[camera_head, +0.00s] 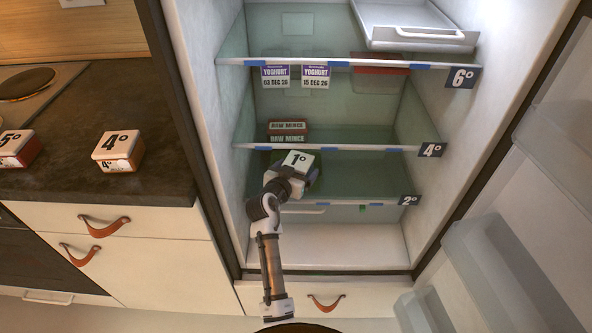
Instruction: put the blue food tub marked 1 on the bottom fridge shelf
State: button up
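The blue food tub marked 1° (298,160) is at the end of my arm, inside the open fridge. Its white lid faces the camera and its dark blue side shows at the right. My gripper (291,181) is at the tub's near side and appears shut on it; the fingers are mostly hidden. The tub appears in front of the gap between the shelf marked 4° (385,150) and the lowest glass shelf, marked 2° (375,203). I cannot tell whether it touches the lower shelf. The visible part of that shelf holds no tubs.
Two raw mince packs (287,131) are stacked on the 4° shelf. Two yoghurts (316,76) and a red item (380,65) are at the 6° shelf. Tubs marked 4° (118,150) and 5° (17,148) stand on the left counter (75,185). The open door (500,240) is right.

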jog(key=shift+r, duration=0.1)
jog(key=shift+r+p, duration=0.25)
jog(key=shift+p, duration=0.1)
jog(key=b+v, duration=0.2)
jog(key=v, duration=1)
